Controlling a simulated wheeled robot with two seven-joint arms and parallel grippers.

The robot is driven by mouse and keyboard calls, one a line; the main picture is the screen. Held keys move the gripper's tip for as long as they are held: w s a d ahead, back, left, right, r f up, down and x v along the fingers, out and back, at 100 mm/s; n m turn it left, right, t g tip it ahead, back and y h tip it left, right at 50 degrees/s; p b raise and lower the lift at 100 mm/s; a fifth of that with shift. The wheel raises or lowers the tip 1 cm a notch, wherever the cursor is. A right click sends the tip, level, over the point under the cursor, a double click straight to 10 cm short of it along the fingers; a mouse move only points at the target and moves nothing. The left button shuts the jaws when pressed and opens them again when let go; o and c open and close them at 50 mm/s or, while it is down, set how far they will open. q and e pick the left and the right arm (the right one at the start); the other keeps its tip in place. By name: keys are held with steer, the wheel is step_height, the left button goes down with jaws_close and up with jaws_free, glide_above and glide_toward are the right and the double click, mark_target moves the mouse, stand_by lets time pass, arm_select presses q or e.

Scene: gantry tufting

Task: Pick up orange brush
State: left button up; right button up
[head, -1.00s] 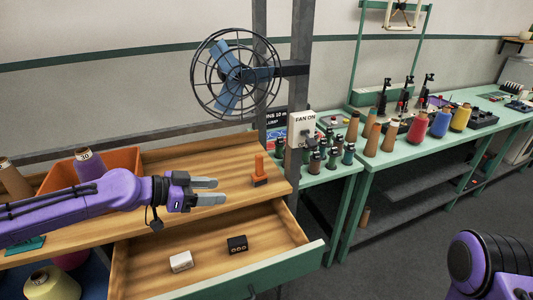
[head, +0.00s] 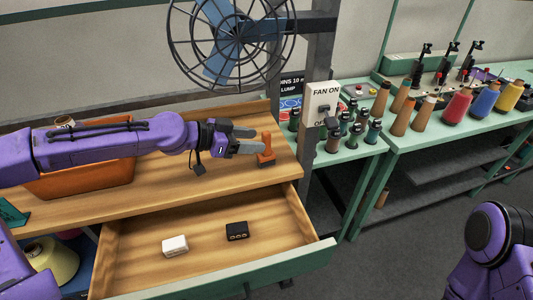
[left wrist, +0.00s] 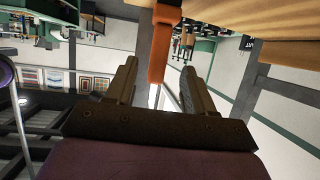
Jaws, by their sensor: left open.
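The orange brush (head: 266,146) stands upright on the wooden tabletop near its right end, with a dark base. My left gripper (head: 246,140) is open, its two grey fingers pointing right at the brush, the fingertips close to its left side. In the left wrist view the orange brush (left wrist: 163,42) shows ahead, between and just beyond the open fingers (left wrist: 158,75). Whether a finger touches it I cannot tell. My right arm shows at the lower right in the head view, but its gripper is out of view.
Below the tabletop (head: 190,180) an open drawer (head: 200,265) holds a white block (head: 175,245) and a black block (head: 237,231). A caged fan (head: 230,40) hangs above. An orange bin (head: 85,180) stands behind my left arm. A green bench (head: 440,130) with spools is at right.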

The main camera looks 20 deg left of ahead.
mark_target(262, 140)
arm_select(q)
steer(key=x, duration=0.3)
steer(key=shift+w+d+f+p, duration=0.1)
steer(key=shift+w+d+p, duration=0.05)
steer(key=shift+d+p, duration=0.2)
steer(key=shift+w+d+f, duration=0.1)
steer(key=shift+w+d, duration=0.05)
steer(key=shift+d, duration=0.3)
steer(key=shift+w+f, duration=0.1)
steer(key=shift+w, duration=0.15)
steer(key=shift+s, duration=0.15)
jaws_close()
